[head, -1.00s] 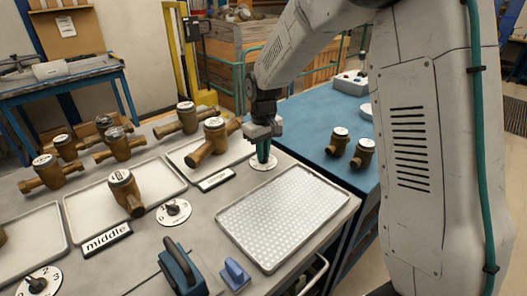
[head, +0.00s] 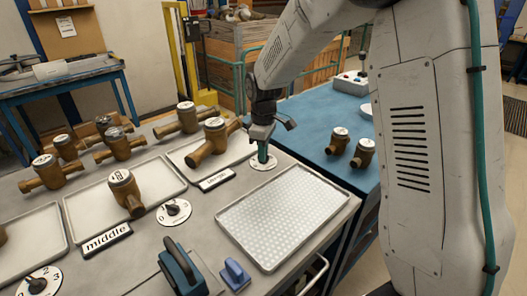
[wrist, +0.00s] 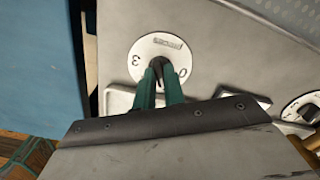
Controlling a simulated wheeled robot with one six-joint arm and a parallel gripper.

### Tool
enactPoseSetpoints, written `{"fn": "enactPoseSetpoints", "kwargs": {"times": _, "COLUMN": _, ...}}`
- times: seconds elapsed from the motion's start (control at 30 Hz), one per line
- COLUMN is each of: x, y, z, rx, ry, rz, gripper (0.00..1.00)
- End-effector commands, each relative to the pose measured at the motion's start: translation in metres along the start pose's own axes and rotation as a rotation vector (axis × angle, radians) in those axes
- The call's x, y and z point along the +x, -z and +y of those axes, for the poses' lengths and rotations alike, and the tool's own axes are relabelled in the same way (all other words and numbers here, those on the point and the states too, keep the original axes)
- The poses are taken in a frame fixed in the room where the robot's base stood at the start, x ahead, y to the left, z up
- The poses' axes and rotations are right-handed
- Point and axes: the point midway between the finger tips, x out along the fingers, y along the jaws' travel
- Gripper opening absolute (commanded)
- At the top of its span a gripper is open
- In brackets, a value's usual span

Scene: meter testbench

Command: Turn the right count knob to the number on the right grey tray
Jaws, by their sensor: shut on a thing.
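The right count knob's white dial (head: 262,164) lies on the bench beside the label plate (head: 217,179) of the right grey tray (head: 240,158). My gripper (head: 263,153) points down over this dial, shut on the dark knob. In the wrist view the green fingertips (wrist: 161,76) are on either side of the dark knob (wrist: 158,66). The dial there (wrist: 150,48) shows a 3 at left and a 0 at right; the pointer's exact reading is hidden. One brass meter (head: 212,141) is on the right grey tray.
The middle dial (head: 174,212) and left dial (head: 40,282) are on the same bench. Several brass meters stand behind the trays. A perforated tray (head: 285,215) is in front of the gripper. A blue table (head: 310,120) with two meters is at the right.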

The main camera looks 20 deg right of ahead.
Motion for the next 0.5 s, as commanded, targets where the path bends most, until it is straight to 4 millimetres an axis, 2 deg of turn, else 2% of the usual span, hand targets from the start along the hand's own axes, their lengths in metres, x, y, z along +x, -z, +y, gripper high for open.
{"fn": "enactPoseSetpoints", "kwargs": {"times": 0.4, "x": -0.0009, "y": 0.0005, "z": 0.0008, "rx": -0.007, "ry": -0.002, "rz": 0.002, "gripper": 0.00}}
{"fn": "enactPoseSetpoints", "kwargs": {"times": 0.43, "x": -0.0009, "y": 0.0005, "z": 0.0008, "rx": -0.007, "ry": -0.003, "rz": 0.002, "gripper": 0.16}}
{"fn": "enactPoseSetpoints", "kwargs": {"times": 0.5, "x": -0.0008, "y": 0.0004, "z": 0.0007, "rx": -0.006, "ry": -0.002, "rz": 0.002, "gripper": 0.33}}
